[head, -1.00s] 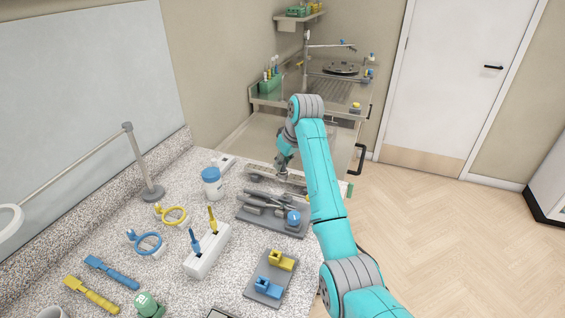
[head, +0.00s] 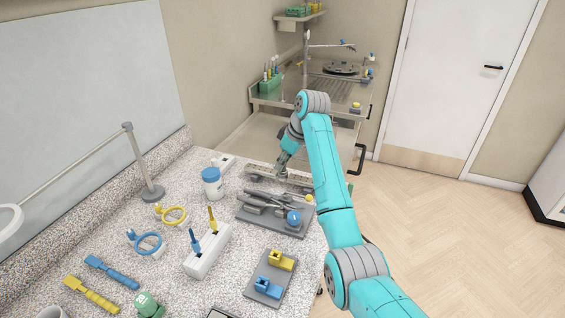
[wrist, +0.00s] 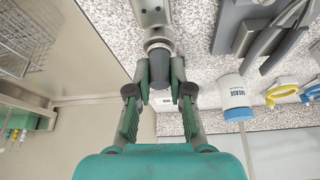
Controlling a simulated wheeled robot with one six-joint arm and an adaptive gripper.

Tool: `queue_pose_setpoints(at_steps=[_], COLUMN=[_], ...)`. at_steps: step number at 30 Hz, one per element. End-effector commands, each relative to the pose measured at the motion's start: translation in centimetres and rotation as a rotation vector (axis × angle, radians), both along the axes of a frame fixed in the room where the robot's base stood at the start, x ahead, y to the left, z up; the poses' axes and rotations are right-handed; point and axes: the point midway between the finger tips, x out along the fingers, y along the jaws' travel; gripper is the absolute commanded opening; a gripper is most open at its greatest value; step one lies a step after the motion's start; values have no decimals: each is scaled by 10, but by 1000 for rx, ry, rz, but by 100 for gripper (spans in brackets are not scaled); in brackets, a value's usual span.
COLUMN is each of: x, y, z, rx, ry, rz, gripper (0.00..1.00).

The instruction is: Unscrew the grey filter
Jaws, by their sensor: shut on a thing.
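The grey filter (wrist: 160,68) is a dark grey cylinder at the end of a metal pipe fitting (wrist: 151,14) in the wrist view. My gripper (wrist: 160,80) has its two green-and-grey fingers closed on either side of the filter, and their tips press against it. In the head view, my gripper (head: 284,162) is at the far end of the counter, above a grey fixture (head: 262,178). The filter itself is hard to make out there, small and partly hidden by my gripper.
A blue-lidded white jar (head: 212,184) stands left of my gripper. A grey tray (head: 288,230) with metal tools, a blue knob (head: 293,217) and a yellow knob (head: 309,199) lies nearer. A steel sink bench (head: 315,92) stands behind. Floor to the right is clear.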

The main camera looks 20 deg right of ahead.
Motion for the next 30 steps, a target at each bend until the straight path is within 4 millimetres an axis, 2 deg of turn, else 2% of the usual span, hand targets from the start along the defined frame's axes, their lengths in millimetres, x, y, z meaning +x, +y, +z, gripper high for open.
queue_pose_setpoints(at_steps=[6, 19, 27, 30], x=[0, -1, -1, -1], y=[0, 0, 0, 0], z=[0, -1, 0, -1], rx=[1, 1, 1, 2], ry=[3, 3, 3, 2], rz=[202, 268, 504, 542], gripper=[0, 0, 0, 0])
